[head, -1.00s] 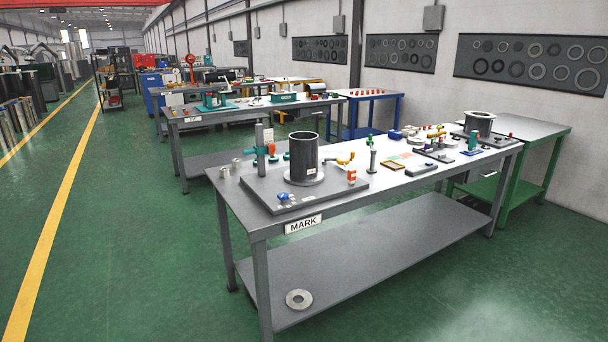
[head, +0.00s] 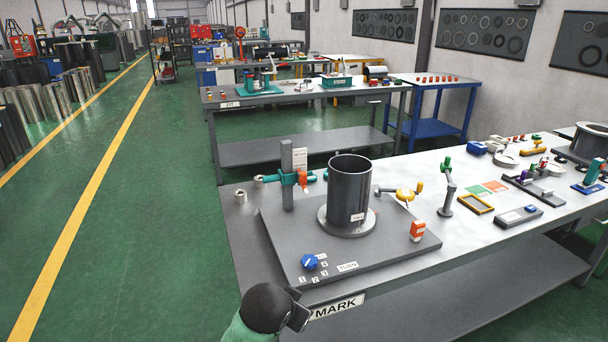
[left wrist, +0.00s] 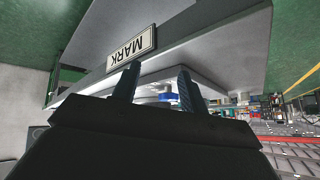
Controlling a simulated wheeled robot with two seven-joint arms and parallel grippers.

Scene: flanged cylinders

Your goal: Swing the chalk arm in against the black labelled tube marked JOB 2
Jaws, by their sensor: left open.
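The black tube (head: 349,190) stands upright in a round flange on a grey base plate (head: 282,235). It bears a small white label (head: 357,217), too small to read. Left of it, a grey post (head: 287,160) carries a teal arm with an orange piece (head: 303,179), seemingly the chalk arm. Whether it touches the tube is unclear. My left gripper (head: 300,308) is at the bench's near edge beside the MARK plate (head: 337,307), well short of the post. In the left wrist view its fingers (left wrist: 157,85) are apart, with nothing held. My right gripper is out of view.
A yellow-handled piece (head: 404,194) and a green-topped post (head: 447,187) stand to the right.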

